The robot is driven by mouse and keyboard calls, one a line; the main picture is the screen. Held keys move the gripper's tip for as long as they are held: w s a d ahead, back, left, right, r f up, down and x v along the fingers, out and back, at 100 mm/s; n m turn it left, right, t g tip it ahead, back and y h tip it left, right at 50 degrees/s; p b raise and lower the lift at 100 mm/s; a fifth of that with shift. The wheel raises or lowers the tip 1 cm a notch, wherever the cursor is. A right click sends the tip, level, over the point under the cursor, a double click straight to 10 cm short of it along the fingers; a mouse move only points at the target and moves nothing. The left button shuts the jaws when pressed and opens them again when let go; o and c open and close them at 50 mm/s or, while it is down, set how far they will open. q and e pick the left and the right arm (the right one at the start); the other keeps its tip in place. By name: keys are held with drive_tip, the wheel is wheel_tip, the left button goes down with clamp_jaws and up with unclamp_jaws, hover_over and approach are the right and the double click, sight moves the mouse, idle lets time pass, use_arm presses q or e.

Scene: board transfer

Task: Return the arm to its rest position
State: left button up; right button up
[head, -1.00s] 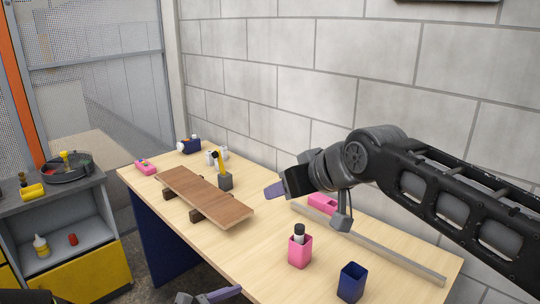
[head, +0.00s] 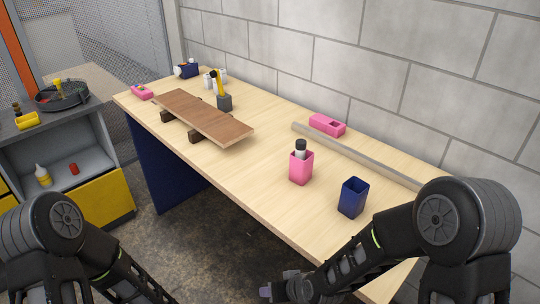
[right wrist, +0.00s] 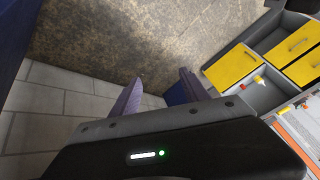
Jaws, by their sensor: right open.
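My right arm is folded low at the right front of the table in the head view. Its gripper (head: 266,292) is at the bottom edge, in front of the table and away from everything on it. In the right wrist view the two purple fingers of this gripper (right wrist: 160,80) stand apart with nothing between them, over the floor. My left arm shows at the lower left of the head view, and its gripper is outside the picture.
The wooden table (head: 270,190) holds a brown board (head: 203,117) on dark supports, a pink holder (head: 301,168) with a bottle, a blue cup (head: 352,198), a pink block (head: 327,124) and a metal strip (head: 350,154). A grey cabinet with a yellow drawer (head: 95,202) stands left.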

use_arm(q)
drive_tip(key=s+d+f+m+g+h+b, duration=0.1)
drive_tip(key=s+d+f+m+b, duration=0.2)
drive_tip(key=s+f, duration=0.3)
drive_tip(key=shift+s+d+f+m, duration=0.15)
drive_tip(key=shift+d+f+m, duration=0.15)
drive_tip(key=shift+d+f, duration=0.4)
use_arm(e)
drive_tip(key=s+d+f+m+g, duration=0.2)
drive_tip(key=s+f, duration=0.6)
drive_tip(key=s, duration=0.1)
drive_tip(key=s+d+f+m+g, duration=0.2)
drive_tip(key=s+d+f, duration=0.1)
drive_tip(key=s+f, duration=0.6)
drive_tip(key=shift+d+g, duration=0.15)
drive_tip(key=shift+g, duration=0.15)
